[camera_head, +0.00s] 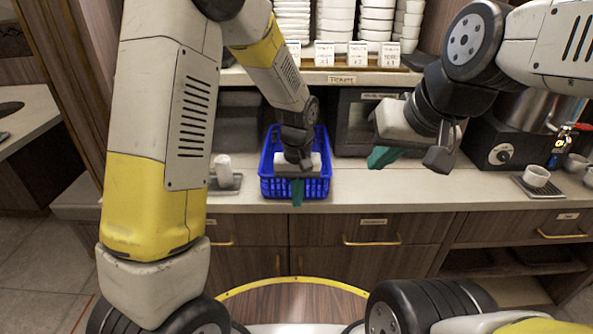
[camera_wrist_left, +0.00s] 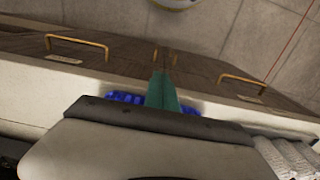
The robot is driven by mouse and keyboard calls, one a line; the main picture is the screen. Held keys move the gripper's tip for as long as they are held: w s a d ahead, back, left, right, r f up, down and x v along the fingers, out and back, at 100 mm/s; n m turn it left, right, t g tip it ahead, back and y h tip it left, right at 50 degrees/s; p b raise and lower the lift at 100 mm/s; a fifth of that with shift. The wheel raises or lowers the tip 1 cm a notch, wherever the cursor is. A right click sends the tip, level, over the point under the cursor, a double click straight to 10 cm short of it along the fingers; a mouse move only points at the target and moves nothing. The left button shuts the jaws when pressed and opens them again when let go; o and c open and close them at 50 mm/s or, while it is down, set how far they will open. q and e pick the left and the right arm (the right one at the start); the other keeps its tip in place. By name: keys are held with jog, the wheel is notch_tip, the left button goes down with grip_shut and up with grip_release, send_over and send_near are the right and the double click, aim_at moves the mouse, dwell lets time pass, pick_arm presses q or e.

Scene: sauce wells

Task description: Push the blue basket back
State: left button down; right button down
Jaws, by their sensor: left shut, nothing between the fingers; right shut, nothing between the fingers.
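The blue basket (camera_head: 267,188) stands on the counter near its front edge in the head view. It is a slatted basket with an open top, and my left gripper hides part of its front and inside. My left gripper (camera_head: 297,196) is shut and empty, with its teal fingertips pointing down at the basket's front wall. I cannot tell if they touch it. In the left wrist view, blue parts of the basket (camera_wrist_left: 125,97) show on both sides of the shut fingers (camera_wrist_left: 162,92). My right gripper (camera_head: 410,158) is shut and empty, above the counter to the right of the basket.
A white cup (camera_head: 223,168) on a small tray is left of the basket. A dark oven-like appliance (camera_head: 352,125) stands behind and right of it. A shelf above holds stacked white bowls (camera_head: 334,20). The counter (camera_head: 400,190) is clear to the right of the basket.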

pick_arm(q)
jog(key=shift+w+f, duration=0.35)
jog(key=shift+w, duration=0.3)
jog(key=shift+w+f, duration=0.4)
jog(key=shift+w, duration=0.3)
jog(key=shift+w+f, duration=0.35)
jog(key=shift+w, duration=0.3)
